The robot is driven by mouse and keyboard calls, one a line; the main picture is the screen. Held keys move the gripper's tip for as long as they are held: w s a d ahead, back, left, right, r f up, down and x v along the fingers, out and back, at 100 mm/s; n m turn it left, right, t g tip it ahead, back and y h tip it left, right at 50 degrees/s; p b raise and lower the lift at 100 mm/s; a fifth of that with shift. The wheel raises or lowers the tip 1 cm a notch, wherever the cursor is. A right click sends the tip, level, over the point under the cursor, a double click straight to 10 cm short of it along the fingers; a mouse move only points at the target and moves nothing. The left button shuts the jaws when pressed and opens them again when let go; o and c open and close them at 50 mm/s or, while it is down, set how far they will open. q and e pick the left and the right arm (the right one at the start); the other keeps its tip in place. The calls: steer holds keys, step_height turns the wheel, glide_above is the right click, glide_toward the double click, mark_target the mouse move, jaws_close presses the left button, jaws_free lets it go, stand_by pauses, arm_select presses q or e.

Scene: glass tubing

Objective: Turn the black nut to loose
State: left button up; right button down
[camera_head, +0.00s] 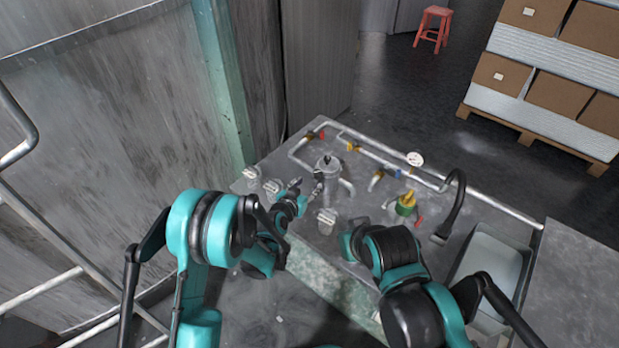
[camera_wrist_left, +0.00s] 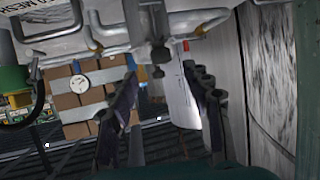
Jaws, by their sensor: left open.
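A black nut (camera_wrist_left: 160,56) shows in the left wrist view, on a grey metal fitting at the top middle. In the head view it is a small dark spot (camera_head: 318,175) on the left side of the upright metal canister (camera_head: 328,164). My left gripper (camera_head: 297,184) is beside the canister, to its left. In the left wrist view its two dark fingers (camera_wrist_left: 163,82) are apart, with the nut seen between and beyond them. I see no contact with the nut. My right arm is at the right front; its gripper is hidden or out of view.
Pipes with coloured valve handles and a gauge (camera_head: 415,159) run across the grey bench (camera_head: 270,180). A black hose (camera_head: 456,205) and a sink (camera_head: 490,262) are at the right. A wall stands at the left.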

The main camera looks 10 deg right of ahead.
mark_target(316, 177)
arm_select(q)
steer(key=b+x, duration=0.2)
steer(key=x, duration=0.4)
steer(key=shift+w+d+f, duration=0.1)
steer(key=shift+w+f, duration=0.05)
steer(key=shift+w+d+f, duration=0.1)
steer(key=shift+w+d, duration=0.15)
steer(key=shift+w, duration=0.1)
jaws_close()
